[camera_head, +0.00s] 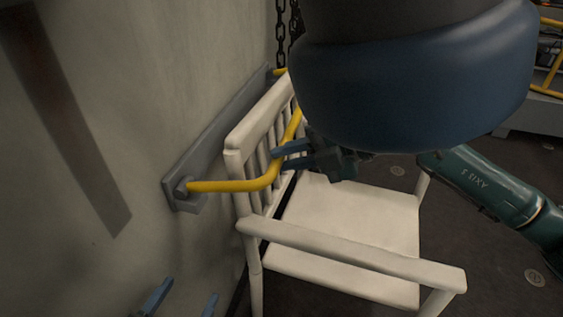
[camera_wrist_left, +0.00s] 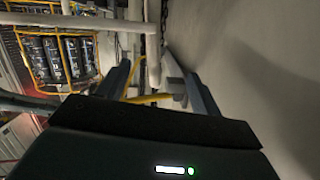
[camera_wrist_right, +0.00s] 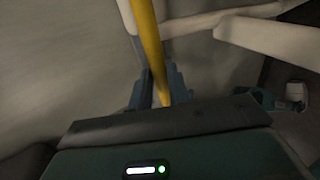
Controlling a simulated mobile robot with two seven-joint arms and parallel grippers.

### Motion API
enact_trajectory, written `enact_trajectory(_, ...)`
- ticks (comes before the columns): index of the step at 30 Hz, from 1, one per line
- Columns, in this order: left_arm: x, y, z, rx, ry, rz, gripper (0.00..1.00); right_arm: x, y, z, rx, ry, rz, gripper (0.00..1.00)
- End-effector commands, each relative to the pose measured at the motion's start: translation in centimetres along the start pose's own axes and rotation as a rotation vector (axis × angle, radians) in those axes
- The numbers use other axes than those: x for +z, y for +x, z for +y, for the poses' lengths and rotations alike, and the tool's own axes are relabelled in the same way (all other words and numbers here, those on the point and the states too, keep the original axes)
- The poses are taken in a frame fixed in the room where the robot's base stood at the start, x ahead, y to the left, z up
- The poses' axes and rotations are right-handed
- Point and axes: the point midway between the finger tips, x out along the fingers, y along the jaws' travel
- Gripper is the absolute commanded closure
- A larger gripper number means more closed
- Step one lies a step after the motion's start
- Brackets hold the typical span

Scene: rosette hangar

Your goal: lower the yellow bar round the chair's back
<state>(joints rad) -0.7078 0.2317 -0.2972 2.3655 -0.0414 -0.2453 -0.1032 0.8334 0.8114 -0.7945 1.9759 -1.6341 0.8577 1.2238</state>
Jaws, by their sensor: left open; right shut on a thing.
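The chair (camera_head: 350,215) stands upright beside the wall. My right gripper (camera_head: 283,157) is shut on the bar near its front bend. The right wrist view shows the bar (camera_wrist_right: 148,40) running between its fingers (camera_wrist_right: 160,90). My left gripper (camera_head: 182,302) is open and empty at the bottom left, short of the chair. The left wrist view shows the bar (camera_wrist_left: 150,98) beyond its open fingers (camera_wrist_left: 157,88). A blue arm part hides the upper right of the chair.
The concrete wall (camera_head: 120,120) is close on the left. A black chain (camera_head: 281,30) hangs behind the chair. A yellow-railed rack (camera_wrist_left: 60,60) with dark cylinders shows in the left wrist view. Dark floor (camera_head: 500,270) is open right of the chair.

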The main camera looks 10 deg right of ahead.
Motion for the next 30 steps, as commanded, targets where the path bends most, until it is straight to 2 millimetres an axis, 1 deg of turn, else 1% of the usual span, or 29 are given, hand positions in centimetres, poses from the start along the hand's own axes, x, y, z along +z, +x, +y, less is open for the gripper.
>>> enact_trajectory(1, 0.9, 0.4, 0.3, -0.001, 0.021, 0.058, 0.35, 0.1, 0.5, -1.6, 0.031, 0.004, -0.002, 1.00)
enact_trajectory(6, 0.4, 0.7, 1.1, 0.011, 0.083, 0.248, 0.35, 0.0, 1.1, -3.4, 0.137, 0.005, -0.001, 1.00)
enact_trajectory(9, 0.1, 0.5, 1.8, 0.028, 0.108, 0.339, 0.35, 0.1, 1.4, -4.1, 0.190, 0.004, -0.002, 1.00)
enact_trajectory(18, -0.6, 0.8, 1.9, 0.039, 0.050, 0.366, 0.35, 0.1, 1.9, -5.0, 0.276, 0.002, -0.001, 1.00)
enact_trajectory(30, -0.8, 0.8, 1.9, 0.041, 0.039, 0.368, 0.35, 0.0, 2.0, -5.1, 0.284, 0.002, 0.001, 1.00)
